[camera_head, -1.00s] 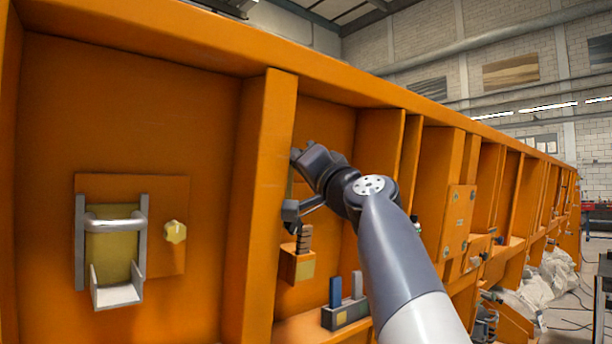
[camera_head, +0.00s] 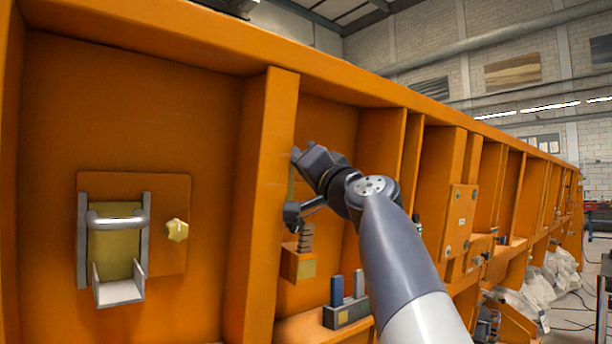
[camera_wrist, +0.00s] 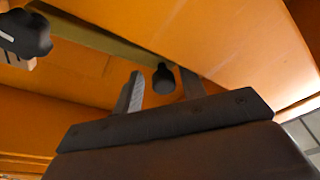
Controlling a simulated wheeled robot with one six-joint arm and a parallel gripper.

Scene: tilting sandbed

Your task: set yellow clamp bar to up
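The yellow clamp bar (camera_head: 291,186) is a thin olive-yellow strip in the orange bay, running roughly upright in the head view and partly hidden by my gripper. In the wrist view the bar (camera_wrist: 98,38) slants from upper left toward the centre. A dark round knob (camera_wrist: 163,78) shows near its lower right end; the join is not clear. My gripper (camera_wrist: 162,88) has its two fingers apart, with the knob showing between them and small gaps on both sides. In the head view my gripper (camera_head: 299,156) is near the bar's top, beside the orange rib.
A spring stack (camera_head: 305,238) on an orange block (camera_head: 298,264) stands below the bar. A block with two upright levers (camera_head: 346,314) is lower right. The orange rib (camera_head: 262,200) borders the bay on the left. Beyond it are a chrome handle (camera_head: 118,221) and a yellow knob (camera_head: 177,230).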

